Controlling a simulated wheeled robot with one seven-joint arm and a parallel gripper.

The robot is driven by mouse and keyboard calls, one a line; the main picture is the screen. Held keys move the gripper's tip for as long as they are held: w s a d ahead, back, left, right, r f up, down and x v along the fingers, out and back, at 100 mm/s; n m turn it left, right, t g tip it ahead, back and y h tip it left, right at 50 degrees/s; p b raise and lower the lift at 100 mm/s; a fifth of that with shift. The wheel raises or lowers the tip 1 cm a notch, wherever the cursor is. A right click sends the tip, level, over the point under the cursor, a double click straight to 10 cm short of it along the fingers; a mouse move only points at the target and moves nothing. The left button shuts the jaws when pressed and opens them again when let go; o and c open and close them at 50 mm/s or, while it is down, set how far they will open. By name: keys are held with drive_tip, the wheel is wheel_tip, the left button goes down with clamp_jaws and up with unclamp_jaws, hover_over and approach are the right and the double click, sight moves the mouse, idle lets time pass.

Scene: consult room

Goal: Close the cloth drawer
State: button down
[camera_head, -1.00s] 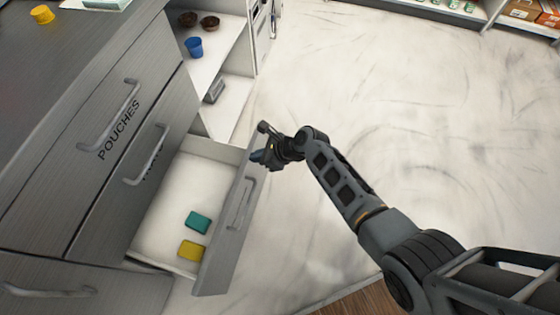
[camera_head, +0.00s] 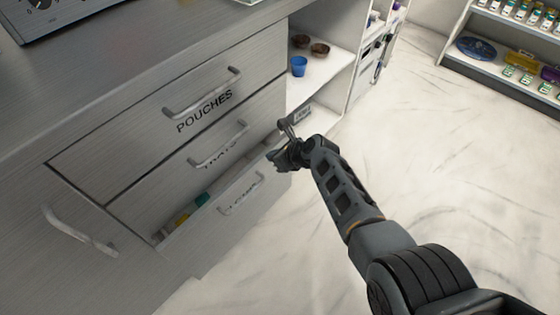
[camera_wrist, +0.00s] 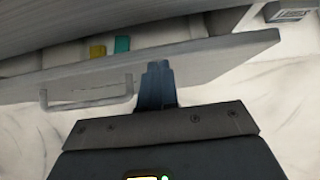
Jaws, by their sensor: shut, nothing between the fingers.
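The cloth drawer (camera_head: 262,186) is the bottom drawer of the grey cabinet, below the pouches drawer (camera_head: 150,125). It stands slightly open, with a narrow gap at its top. Its label is partly hidden by its handle (camera_head: 241,196). Through the gap a teal cloth (camera_head: 202,199) and a yellow cloth (camera_head: 183,217) show. In the wrist view the drawer front (camera_wrist: 205,57) crosses the picture, with both cloths behind it. My gripper (camera_head: 274,157) is shut and empty, at the top right end of the drawer front. Its fingertips (camera_wrist: 157,68) appear to touch the front.
Open shelves with a blue cup (camera_head: 298,66) and brown bowls (camera_head: 320,49) stand right of the drawers. A stocked shelf (camera_head: 500,75) is at the far right. The pale floor (camera_head: 420,160) on the right is clear.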

idle(0.4)
drive_tip(key=s+d+f+p+v, duration=0.1)
drive_tip(key=f+p+v, duration=0.1)
drive_tip(key=p+v, duration=0.5)
drive_tip(key=v, duration=0.6)
drive_tip(key=shift+d, duration=0.2)
drive_tip(key=shift+s+f, duration=0.1)
drive_tip(key=shift+f, duration=0.05)
